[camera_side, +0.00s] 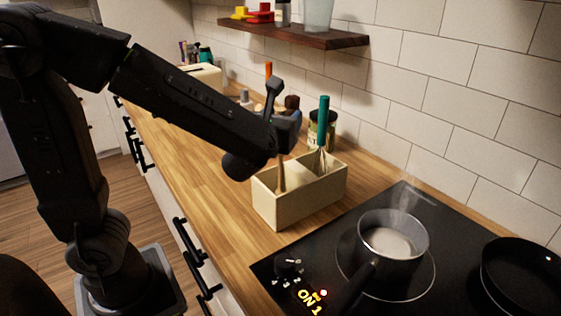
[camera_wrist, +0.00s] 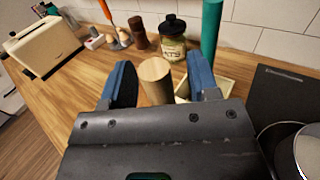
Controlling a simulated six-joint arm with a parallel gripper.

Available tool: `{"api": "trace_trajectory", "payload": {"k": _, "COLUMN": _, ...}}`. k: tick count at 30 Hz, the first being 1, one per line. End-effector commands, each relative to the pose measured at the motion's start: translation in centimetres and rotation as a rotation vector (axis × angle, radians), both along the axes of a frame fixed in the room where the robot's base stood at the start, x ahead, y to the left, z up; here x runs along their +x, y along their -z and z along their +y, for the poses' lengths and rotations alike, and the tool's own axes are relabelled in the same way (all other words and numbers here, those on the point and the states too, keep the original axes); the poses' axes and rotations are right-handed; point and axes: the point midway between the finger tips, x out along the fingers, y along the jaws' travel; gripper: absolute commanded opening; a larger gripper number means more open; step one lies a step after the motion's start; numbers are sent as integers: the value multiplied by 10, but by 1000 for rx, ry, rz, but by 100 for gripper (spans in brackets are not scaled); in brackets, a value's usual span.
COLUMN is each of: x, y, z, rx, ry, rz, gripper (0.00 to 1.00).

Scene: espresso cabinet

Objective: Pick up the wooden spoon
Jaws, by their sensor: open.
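The wooden spoon (camera_side: 281,176) stands upright in the left compartment of a cream utensil holder (camera_side: 300,204). Its lower part is hidden by the holder wall, and its top is hidden by my gripper in the side view. In the wrist view the round end of the wooden spoon's handle (camera_wrist: 156,80) shows between the two blue fingers. My gripper (camera_wrist: 161,77) is open around the handle, with gaps visible on both sides.
A teal-handled whisk (camera_side: 323,120) stands in the holder's right compartment. A jar (camera_wrist: 172,40) is behind it. A steaming pot (camera_side: 392,240) and a black pan (camera_side: 522,275) are on the cooktop at right. A toaster (camera_wrist: 42,46) stands farther along the counter.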

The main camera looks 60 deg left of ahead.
Motion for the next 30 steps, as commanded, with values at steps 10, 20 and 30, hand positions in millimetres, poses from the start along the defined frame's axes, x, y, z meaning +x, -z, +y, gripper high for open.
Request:
{"api": "trace_trajectory", "payload": {"k": 10, "x": 7, "y": 0, "z": 5, "rx": -1, "ry": 0, "rz": -1, "gripper": 54}}
{"api": "trace_trajectory", "payload": {"k": 20, "x": 7, "y": 0, "z": 4, "rx": -1, "ry": 0, "rz": -1, "gripper": 22}}
{"api": "trace_trajectory", "payload": {"k": 30, "x": 7, "y": 0, "z": 4, "rx": -1, "ry": 0, "rz": -1, "gripper": 1}}
